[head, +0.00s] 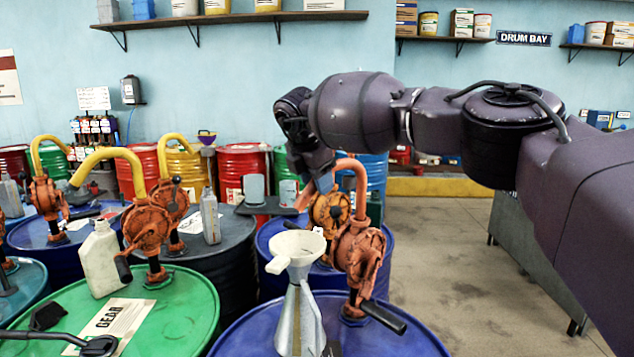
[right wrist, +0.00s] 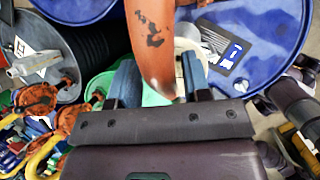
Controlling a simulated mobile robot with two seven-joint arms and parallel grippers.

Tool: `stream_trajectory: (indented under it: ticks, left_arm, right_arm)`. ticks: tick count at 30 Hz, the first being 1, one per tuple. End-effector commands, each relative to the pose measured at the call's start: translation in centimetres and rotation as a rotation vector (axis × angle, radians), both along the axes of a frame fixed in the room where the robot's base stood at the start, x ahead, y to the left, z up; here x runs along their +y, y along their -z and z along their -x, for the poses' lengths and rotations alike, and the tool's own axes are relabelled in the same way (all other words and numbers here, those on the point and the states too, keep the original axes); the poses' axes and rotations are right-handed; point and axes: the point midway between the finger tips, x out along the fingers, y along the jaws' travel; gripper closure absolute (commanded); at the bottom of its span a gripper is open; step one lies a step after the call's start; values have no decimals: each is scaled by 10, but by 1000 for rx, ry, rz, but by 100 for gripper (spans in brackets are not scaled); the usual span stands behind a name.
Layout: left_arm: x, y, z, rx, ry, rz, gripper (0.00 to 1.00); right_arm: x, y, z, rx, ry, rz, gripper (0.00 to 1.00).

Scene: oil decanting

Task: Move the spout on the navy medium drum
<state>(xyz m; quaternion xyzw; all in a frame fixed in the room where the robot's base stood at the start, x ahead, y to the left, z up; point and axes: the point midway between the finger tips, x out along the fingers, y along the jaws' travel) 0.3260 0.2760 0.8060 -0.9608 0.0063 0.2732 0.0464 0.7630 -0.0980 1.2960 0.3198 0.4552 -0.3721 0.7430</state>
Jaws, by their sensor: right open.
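A blue drum (head: 405,335) stands front centre, and a rusty orange hand pump (head: 360,255) is mounted on its lid. Its orange spout (head: 361,185) rises from the pump and arches over to the left. My right gripper (head: 322,182) is at the arch, partly covering it. In the right wrist view the spout (right wrist: 152,45) lies between the two blue fingers (right wrist: 160,80), with gaps on both sides, so the gripper is open. I cannot read a label naming the drum. My left gripper is not in view.
A white funnel (head: 296,247) sits in a metal can (head: 299,320) on the same lid, left of the pump. A green drum (head: 185,310) with a grey bottle (head: 101,258) and another pump stands left. Bare floor (head: 450,250) lies right.

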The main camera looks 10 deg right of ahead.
Motion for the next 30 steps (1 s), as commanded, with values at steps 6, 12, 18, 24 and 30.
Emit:
stream_trajectory:
  ticks: [6,12,18,24,30]
  left_arm:
    - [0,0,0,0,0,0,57]
    - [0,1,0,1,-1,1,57]
    - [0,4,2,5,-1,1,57]
    - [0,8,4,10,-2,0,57]
    - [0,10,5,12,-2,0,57]
  right_arm:
    - [0,2,1,5,2,1,42]
    - [0,1,1,5,2,2,42]
    - [7,-21,8,4,1,1,42]
    - [17,-55,19,3,1,0,42]
    - [25,-82,28,4,1,1,42]
